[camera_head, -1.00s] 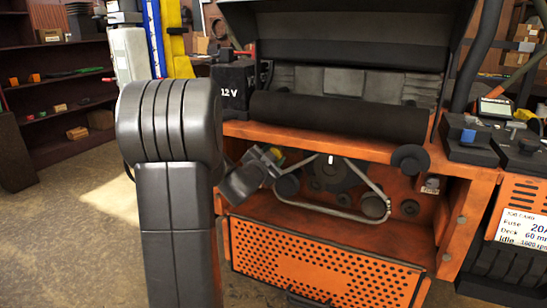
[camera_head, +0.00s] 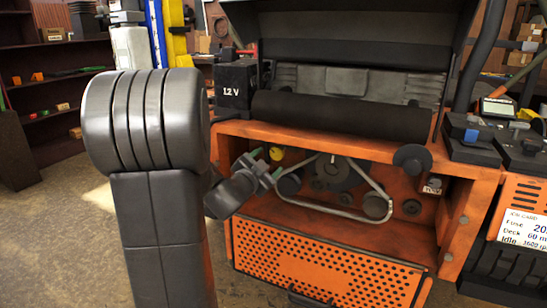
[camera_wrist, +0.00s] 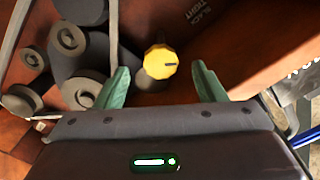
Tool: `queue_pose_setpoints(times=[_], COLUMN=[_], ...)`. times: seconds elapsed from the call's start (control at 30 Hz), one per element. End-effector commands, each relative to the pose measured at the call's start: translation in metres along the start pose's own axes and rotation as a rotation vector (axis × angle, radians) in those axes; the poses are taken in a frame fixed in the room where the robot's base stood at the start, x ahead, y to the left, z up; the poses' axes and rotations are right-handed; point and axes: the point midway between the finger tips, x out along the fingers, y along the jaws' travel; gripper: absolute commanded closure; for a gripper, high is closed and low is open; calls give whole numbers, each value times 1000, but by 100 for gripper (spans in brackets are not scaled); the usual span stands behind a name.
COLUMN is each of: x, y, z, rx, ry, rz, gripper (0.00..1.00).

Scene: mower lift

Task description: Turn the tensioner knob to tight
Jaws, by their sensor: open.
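The yellow tensioner knob (camera_head: 277,153) sits on the left part of the orange bay's back wall, and it also shows in the wrist view (camera_wrist: 159,61). A dark mark on its face points right in the wrist view. The lettering "TIGHT" (camera_wrist: 193,14) and another partly cut word are on the panel above and right of the knob there. My gripper (camera_head: 267,162) is open, with its green fingertips on either side of the knob's line. In the wrist view my gripper (camera_wrist: 162,84) has the knob framed between its fingers, ahead of them and apparently untouched.
A belt (camera_head: 372,185) runs round dark pulleys just right of the knob. A black roller (camera_head: 340,117) spans above the bay, and a perforated orange panel (camera_head: 320,262) lies below. A black 12 V battery (camera_head: 234,86) stands at upper left.

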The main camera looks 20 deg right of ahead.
Motion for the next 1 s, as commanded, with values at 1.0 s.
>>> queue_pose_setpoints(times=[1.0], x=[-84], y=[1], z=[-13], rx=[-279], ry=[-12], rz=[-20], gripper=[37])
